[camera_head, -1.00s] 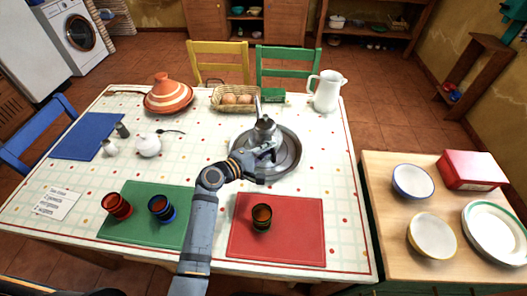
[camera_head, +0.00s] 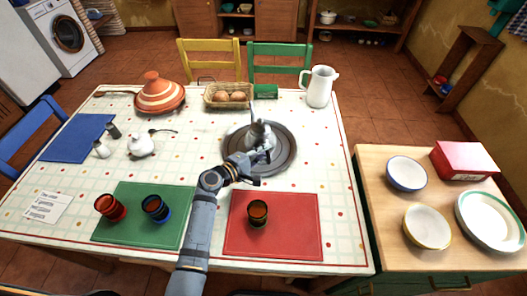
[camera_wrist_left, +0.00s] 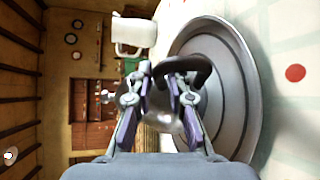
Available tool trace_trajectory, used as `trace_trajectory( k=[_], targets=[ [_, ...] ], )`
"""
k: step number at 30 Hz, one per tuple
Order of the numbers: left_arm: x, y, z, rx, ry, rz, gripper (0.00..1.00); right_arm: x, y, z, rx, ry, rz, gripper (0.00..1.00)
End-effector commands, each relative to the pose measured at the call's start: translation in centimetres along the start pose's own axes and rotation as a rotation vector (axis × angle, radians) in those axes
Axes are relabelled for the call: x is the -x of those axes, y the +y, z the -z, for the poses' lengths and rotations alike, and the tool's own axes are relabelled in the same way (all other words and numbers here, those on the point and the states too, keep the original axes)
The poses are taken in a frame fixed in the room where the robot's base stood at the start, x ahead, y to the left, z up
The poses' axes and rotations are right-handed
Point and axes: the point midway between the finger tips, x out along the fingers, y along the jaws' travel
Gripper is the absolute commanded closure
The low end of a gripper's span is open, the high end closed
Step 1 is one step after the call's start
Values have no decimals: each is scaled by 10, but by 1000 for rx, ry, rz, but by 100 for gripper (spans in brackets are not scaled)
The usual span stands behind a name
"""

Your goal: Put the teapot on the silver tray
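The silver tray (camera_head: 288,157) is a round, ridged metal dish on the right half of the table. The teapot (camera_head: 259,131), metallic with a dark handle, appears over the tray's middle in the head view. My left gripper (camera_head: 250,160) reaches it from the near side and hides its lower part. In the left wrist view, the fingertips (camera_wrist_left: 159,70) are close together around the dark teapot handle (camera_wrist_left: 195,63), with the shiny body behind; the tray (camera_wrist_left: 240,60) lies alongside. I cannot tell whether the teapot's base touches the tray. My right gripper is not in view.
A white pitcher (camera_head: 319,88) and an egg basket (camera_head: 229,97) stand behind the tray. A dark amber cup (camera_head: 258,213) stands on the red placemat (camera_head: 295,240) in front. A tagine (camera_head: 159,95) and a white sugar pot (camera_head: 141,146) are farther left.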

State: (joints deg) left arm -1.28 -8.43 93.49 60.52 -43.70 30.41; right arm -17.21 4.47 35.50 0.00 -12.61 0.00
Motion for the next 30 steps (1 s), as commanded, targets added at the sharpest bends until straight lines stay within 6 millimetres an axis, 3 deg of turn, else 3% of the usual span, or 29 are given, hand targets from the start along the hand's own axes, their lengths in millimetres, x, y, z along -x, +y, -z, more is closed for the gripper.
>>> trace_trajectory(
  k=[3,14,24,30],
  targets=[
    [0,0,0,0,-1,1,64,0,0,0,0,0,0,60],
    [5,0,0,1,0,3,64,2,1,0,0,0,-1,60],
    [82,-1,0,-4,1,6,64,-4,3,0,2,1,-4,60],
    [114,0,0,-3,0,3,64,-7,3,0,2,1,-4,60]
  ],
)
